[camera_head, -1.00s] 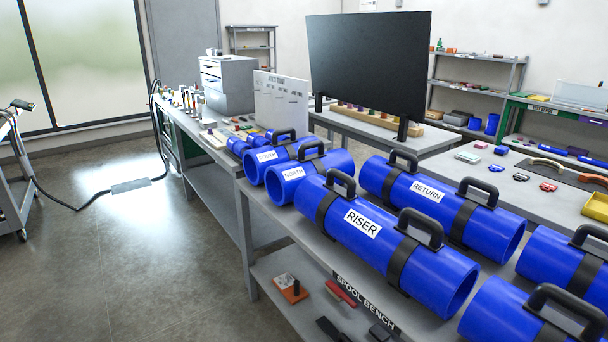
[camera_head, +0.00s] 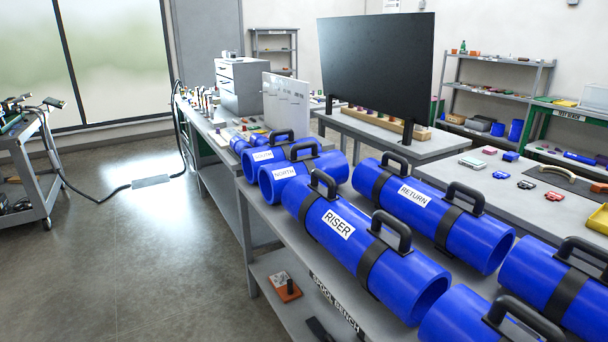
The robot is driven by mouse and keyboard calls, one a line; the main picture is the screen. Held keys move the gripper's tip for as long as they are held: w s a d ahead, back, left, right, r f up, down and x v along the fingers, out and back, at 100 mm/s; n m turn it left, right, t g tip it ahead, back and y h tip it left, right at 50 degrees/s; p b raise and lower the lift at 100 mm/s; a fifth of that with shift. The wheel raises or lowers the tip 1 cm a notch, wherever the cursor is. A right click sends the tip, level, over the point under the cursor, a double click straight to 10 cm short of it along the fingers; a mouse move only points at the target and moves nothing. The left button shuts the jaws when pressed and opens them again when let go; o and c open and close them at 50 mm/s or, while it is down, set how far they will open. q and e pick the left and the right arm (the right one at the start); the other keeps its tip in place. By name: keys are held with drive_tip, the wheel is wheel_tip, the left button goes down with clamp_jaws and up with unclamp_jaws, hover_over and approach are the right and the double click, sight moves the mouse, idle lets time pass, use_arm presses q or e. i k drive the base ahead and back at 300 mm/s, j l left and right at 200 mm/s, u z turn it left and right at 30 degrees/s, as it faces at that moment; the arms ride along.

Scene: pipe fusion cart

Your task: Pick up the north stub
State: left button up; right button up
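The north stub (camera_head: 318,171) is a short blue pipe with a white NORTH label and a black handle on top. It lies on the spool bench (camera_head: 272,218) in the head view, just beyond the long pipe labelled RISER (camera_head: 384,256). A similar short blue pipe, its label apparently SOUTH (camera_head: 262,167), lies right behind it. Neither of my grippers shows in the head view.
A long blue pipe labelled RETURN (camera_head: 468,232) lies to the right, with more handled pipes at the lower right. A cart (camera_head: 32,170) stands at the left, its hose (camera_head: 92,197) crossing the floor. Open floor (camera_head: 165,265) lies left of the bench.

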sight(272, 177)
drive_tip(key=u, duration=1.65)
drive_tip(key=z, duration=1.65)
drive_tip(key=i+j+z, duration=0.15)
drive_tip(key=i+j, duration=0.2)
drive_tip(key=i+j+z, duration=0.1)
drive_tip(key=i+j, duration=0.25)
drive_tip(key=j, duration=0.2)
